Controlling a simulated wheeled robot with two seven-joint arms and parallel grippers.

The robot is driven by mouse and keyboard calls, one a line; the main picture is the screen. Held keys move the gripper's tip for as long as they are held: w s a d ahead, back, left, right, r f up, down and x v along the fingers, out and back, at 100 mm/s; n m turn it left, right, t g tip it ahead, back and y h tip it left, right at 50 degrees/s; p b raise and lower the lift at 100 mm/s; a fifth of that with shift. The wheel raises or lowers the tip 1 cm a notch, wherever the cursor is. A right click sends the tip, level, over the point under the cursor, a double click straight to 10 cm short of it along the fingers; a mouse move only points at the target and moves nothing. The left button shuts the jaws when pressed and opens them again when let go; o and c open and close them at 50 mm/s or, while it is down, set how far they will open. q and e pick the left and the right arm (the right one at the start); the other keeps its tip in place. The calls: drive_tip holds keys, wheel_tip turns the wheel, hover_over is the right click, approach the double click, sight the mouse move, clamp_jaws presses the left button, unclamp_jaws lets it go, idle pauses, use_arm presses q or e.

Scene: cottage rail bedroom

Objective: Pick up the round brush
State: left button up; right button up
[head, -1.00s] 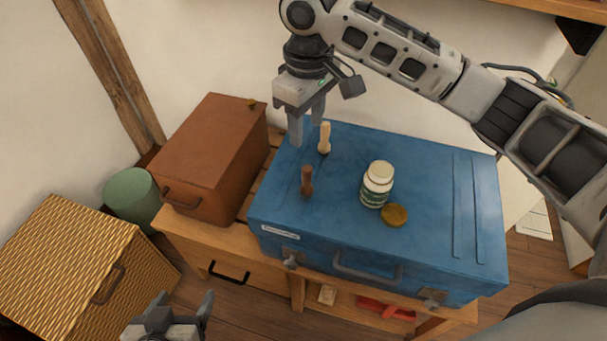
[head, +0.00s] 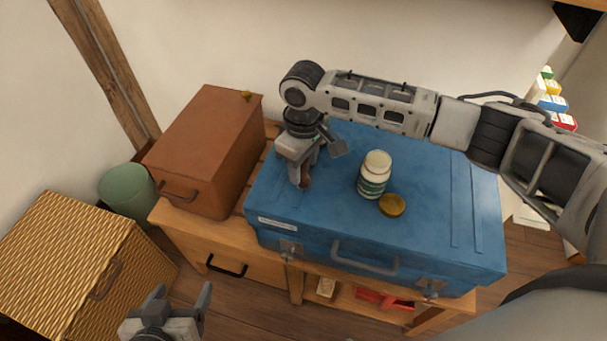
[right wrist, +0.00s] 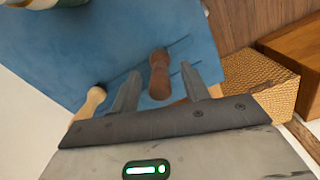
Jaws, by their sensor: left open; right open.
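A dark brown turned handle (head: 306,183) stands on the blue case (head: 425,200), mostly covered by my right gripper (head: 299,182). In the right wrist view the brown handle (right wrist: 159,76) shows between the two spread fingers of my right gripper (right wrist: 162,72), with gaps at its sides. A pale wooden handle (right wrist: 92,100) is outside the left finger there; the arm hides it in the head view. Which handle belongs to the round brush I cannot tell. My left gripper (head: 184,298) is open and empty, low in front of the bench.
A brown box (head: 205,150) stands to the left on the wooden bench (head: 190,232). A wicker chest (head: 70,265) and green bin (head: 127,192) are further left.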

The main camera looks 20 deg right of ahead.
drive_tip(key=shift+f, duration=0.65)
clamp_jaws()
drive_tip(key=shift+r, duration=0.5)
wheel_tip(320, 180, up, 2)
drive_tip(key=shift+r, duration=0.2)
drive_tip(key=s+a+r+p, duration=0.1)
drive_tip(key=s+a+r, duration=0.5)
drive_tip(key=s+r, duration=0.3)
drive_tip(key=s, duration=0.3)
drive_tip(key=shift+s+a+r, duration=0.2)
drive_tip(key=shift+a+r, duration=0.1)
drive_tip(key=shift+r, duration=0.05)
